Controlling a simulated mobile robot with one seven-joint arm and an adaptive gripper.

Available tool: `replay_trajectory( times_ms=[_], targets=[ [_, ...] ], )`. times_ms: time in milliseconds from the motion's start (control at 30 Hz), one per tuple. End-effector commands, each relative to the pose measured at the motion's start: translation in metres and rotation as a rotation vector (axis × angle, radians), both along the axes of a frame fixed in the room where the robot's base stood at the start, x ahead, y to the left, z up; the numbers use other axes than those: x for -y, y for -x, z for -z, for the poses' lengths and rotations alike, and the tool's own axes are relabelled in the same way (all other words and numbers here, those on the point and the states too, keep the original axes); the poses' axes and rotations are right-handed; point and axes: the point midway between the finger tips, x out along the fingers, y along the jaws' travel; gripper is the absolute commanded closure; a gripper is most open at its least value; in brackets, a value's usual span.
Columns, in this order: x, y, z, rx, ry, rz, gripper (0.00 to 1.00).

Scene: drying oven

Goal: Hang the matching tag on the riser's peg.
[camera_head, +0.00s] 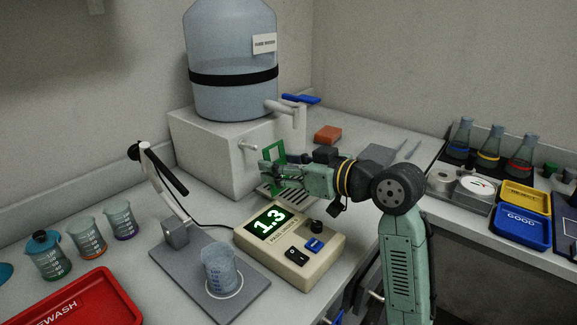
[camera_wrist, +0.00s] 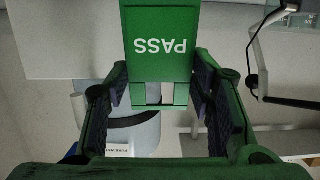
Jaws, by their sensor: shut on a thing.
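My gripper (camera_head: 272,172) is shut on a green tag (camera_head: 276,152) and holds it up in front of the white riser (camera_head: 205,150). In the wrist view the tag (camera_wrist: 160,50) reads "PASS" upside down and sits between the two fingers (camera_wrist: 160,93). A short peg (camera_head: 243,147) sticks out of the riser's front face. In the head view the tag is just right of the peg and looks apart from it; the depth gap is hard to tell. The beige meter (camera_head: 290,240) shows a green 1.3.
A large blue carboy (camera_head: 232,60) with a spigot (camera_head: 285,107) stands on the riser.

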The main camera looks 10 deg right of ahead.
Motion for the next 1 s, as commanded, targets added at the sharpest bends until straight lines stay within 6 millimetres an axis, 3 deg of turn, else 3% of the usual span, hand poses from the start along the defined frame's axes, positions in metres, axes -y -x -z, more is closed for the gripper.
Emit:
replay_trajectory(
  times_ms=[1000],
  targets=[
    [-0.043,-0.043,0.005,-0.001,0.001,0.0,0.62]
  ],
)
